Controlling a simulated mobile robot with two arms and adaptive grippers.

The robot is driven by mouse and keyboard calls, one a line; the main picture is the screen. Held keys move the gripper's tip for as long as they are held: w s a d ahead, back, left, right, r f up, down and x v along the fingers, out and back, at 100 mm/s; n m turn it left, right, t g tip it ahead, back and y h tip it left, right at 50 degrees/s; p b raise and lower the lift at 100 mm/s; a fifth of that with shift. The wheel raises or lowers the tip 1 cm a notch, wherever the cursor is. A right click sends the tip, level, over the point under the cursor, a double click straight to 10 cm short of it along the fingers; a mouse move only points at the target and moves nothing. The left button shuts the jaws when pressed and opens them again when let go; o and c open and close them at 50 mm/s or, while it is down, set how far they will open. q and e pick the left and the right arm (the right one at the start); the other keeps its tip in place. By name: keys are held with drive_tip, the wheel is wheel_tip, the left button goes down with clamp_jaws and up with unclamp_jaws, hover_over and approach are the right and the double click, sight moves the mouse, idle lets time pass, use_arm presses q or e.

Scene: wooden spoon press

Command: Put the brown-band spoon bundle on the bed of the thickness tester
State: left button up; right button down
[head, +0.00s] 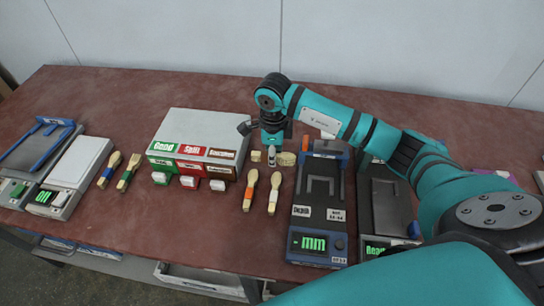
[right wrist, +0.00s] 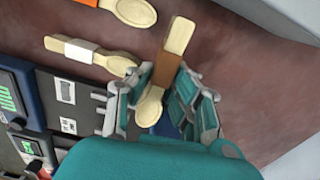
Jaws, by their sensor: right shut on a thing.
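The brown-band spoon bundle (right wrist: 176,40) is pale wood with a brown band, and in the right wrist view it lies between the fingers of my right gripper (right wrist: 163,88). In the head view my right gripper (head: 272,155) is shut on it, and pale ends of the bundle (head: 288,159) show on both sides. The thickness tester, a dark device with blue ends and a green "mm" display (head: 315,243), stands just right of the gripper. Its dark bed (head: 320,190) looks bare. My left gripper is out of view.
An orange-band bundle (head: 250,191) and a white-band bundle (head: 274,193) lie left of the tester. A grey sorting box (head: 210,128) with labelled bins stands further left. Another device (head: 390,205) is close on the tester's right. Scales and two more bundles are far left.

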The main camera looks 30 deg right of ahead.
drive_tip(key=shift+w+d+f, duration=0.1)
drive_tip(key=shift+w, duration=0.45)
wheel_tip(320, 180, down, 3)
drive_tip(key=shift+s+r+p, duration=0.1)
drive_tip(key=shift+p, duration=0.55)
drive_tip(key=shift+f, duration=0.45)
drive_tip(key=c, duration=1.2)
unclamp_jaws()
drive_tip(key=shift+c, duration=0.2)
